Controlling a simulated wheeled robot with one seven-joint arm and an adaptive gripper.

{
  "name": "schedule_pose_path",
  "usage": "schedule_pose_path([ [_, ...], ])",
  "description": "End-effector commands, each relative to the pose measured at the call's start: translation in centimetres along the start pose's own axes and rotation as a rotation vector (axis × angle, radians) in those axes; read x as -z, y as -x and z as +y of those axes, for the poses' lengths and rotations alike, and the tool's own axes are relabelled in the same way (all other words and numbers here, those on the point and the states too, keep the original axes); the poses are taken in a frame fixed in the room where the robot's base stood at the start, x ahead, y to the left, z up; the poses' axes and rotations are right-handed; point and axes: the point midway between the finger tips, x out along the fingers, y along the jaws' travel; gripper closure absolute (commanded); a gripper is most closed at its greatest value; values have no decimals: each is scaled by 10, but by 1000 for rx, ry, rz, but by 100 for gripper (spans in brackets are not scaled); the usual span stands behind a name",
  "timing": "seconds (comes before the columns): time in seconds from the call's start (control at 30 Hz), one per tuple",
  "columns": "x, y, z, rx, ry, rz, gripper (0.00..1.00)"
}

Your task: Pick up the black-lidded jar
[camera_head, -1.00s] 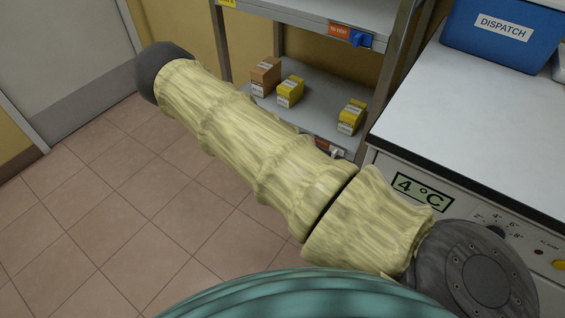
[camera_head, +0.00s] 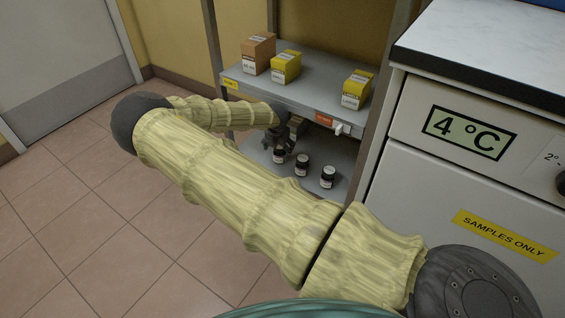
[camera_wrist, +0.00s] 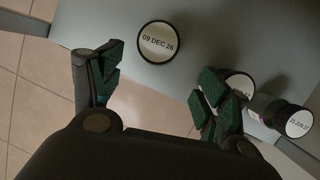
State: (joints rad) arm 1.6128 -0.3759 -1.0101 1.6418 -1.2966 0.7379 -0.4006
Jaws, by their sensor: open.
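Three dark jars with black lids stand in a row on the lower shelf: a left jar (camera_head: 279,156), a middle jar (camera_head: 302,166) and a right jar (camera_head: 328,177). My gripper (camera_head: 279,146) is over the left jar and partly hides it. In the wrist view, my gripper (camera_wrist: 160,88) is open and empty. A round lid (camera_wrist: 158,43) marked "09 DEC 26" shows beyond the fingertips, in line with the gap between them. A second lid (camera_wrist: 240,84) is partly hidden behind the right finger. A third jar (camera_wrist: 288,118) is right of that finger.
The shelf above holds a brown box (camera_head: 258,54) and two yellow boxes (camera_head: 286,67) (camera_head: 357,89), with an orange tag (camera_head: 324,119) on its edge. Shelf posts and the white fridge unit (camera_head: 437,180) bound the right side. Tiled floor is open at left.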

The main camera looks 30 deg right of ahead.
Motion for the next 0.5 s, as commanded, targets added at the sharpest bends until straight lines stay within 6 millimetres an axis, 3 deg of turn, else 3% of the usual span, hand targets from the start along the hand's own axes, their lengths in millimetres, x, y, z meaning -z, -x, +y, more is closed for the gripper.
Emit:
schedule_pose_path([
  [0.03, 1, -12, 4, 8, 37, -9, 24],
  [0.5, -10, -32, 17, 52, 189, -46, 24],
])
